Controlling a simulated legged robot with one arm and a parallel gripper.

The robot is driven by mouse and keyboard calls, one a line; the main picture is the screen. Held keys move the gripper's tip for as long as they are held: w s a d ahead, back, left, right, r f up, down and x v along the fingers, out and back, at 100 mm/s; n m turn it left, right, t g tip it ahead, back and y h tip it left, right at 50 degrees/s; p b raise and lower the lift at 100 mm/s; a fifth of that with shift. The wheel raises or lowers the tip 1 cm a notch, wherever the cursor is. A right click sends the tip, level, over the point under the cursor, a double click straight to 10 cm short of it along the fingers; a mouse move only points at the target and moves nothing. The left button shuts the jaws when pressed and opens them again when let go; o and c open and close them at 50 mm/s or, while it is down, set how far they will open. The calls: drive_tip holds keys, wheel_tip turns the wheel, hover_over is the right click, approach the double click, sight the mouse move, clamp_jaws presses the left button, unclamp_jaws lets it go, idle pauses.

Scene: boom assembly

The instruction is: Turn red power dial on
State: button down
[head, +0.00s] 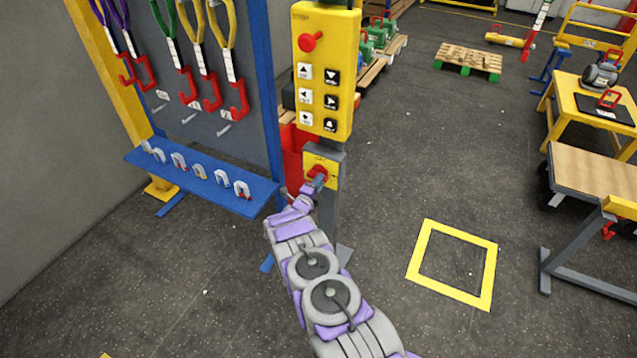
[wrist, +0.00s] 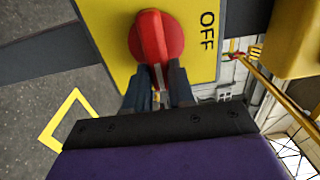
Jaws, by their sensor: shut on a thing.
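The red power dial (head: 318,172) sits on a small yellow plate (head: 308,160) on a grey post, below the yellow control box. In the wrist view the dial (wrist: 154,38) is large on the yellow plate (wrist: 105,25), with the word OFF printed beside it on the right. My gripper (head: 316,184) reaches the dial from the front. In the wrist view my gripper (wrist: 160,78) has its two dark fingers on either side of the dial's raised grip, shut on it. The fingers hide the lower part of the dial.
A blue tool rack (head: 215,180) with hooks and shackles stands close on the left. Open floor with a yellow square (head: 425,240) lies to the right.

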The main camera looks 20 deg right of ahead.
drive_tip(key=shift+s+f, duration=0.15)
drive_tip(key=shift+f, duration=0.2)
drive_tip(key=c, duration=1.2)
unclamp_jaws()
drive_tip(key=shift+o, duration=1.2)
drive_tip(key=shift+r, duration=0.2)
drive_tip(key=p+v, duration=0.2)
drive_tip(key=v, duration=1.5)
drive_tip(key=shift+a+f, duration=0.1)
drive_tip(key=shift+a, duration=0.05)
